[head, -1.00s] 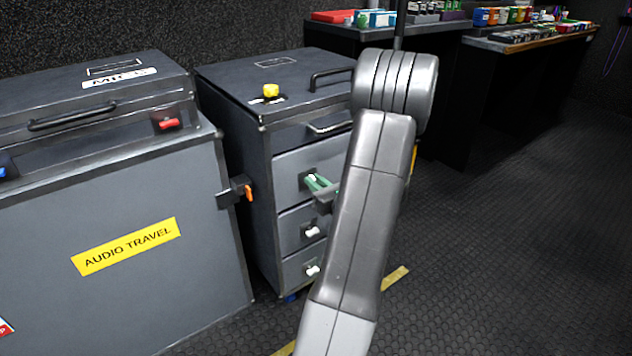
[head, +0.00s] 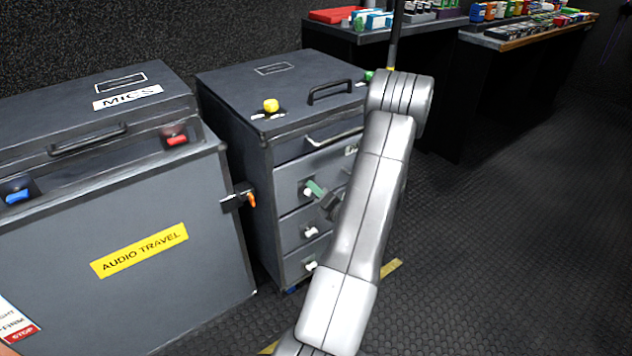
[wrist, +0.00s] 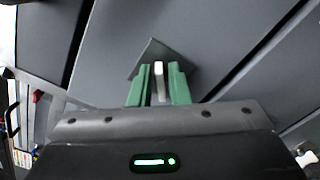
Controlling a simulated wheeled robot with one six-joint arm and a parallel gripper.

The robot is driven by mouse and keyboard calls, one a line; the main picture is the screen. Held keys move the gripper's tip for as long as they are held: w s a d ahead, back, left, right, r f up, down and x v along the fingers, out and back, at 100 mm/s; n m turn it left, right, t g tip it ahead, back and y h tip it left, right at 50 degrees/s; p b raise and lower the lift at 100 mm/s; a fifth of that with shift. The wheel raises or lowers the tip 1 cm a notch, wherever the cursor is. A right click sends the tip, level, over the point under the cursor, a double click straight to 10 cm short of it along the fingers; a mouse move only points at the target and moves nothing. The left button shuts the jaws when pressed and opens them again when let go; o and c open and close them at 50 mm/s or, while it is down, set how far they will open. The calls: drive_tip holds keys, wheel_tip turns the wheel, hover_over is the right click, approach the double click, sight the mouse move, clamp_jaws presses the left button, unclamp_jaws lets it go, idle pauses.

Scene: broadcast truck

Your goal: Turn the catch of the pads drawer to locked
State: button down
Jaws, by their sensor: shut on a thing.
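The grey drawer cabinet (head: 296,240) stands left of my arm, with several drawer fronts. In the wrist view, the green fingers (wrist: 159,84) are shut on this white catch (wrist: 159,70), which stands out from a dark square plate (wrist: 147,58). The catch lies in line with the fingers. My arm hides the right part of the drawer fronts.
Two lower white catches (head: 311,232) (head: 310,266) are below my gripper. A yellow knob (head: 270,105) and a black handle (head: 331,91) are on the cabinet top. The AUDIO TRAVEL case (head: 160,285) stands close on the left. Open floor (head: 480,240) lies right.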

drive_tip(key=shift+d+f+m+p, duration=0.1)
drive_tip(key=shift+f+m+p, duration=0.05)
drive_tip(key=shift+m+p, duration=1.4)
drive_tip(key=shift+f+m+p, duration=0.15)
drive_tip(key=shift+m+p, duration=0.8)
drive_tip(key=shift+m, duration=1.1)
drive_tip(key=c, duration=1.6)
unclamp_jaws()
drive_tip(key=shift+o, duration=0.2)
drive_tip(key=p+v, duration=0.1)
drive_tip(key=v, duration=1.2)
drive_tip(key=shift+s+d, duration=0.25)
drive_tip(key=shift+s, duration=0.05)
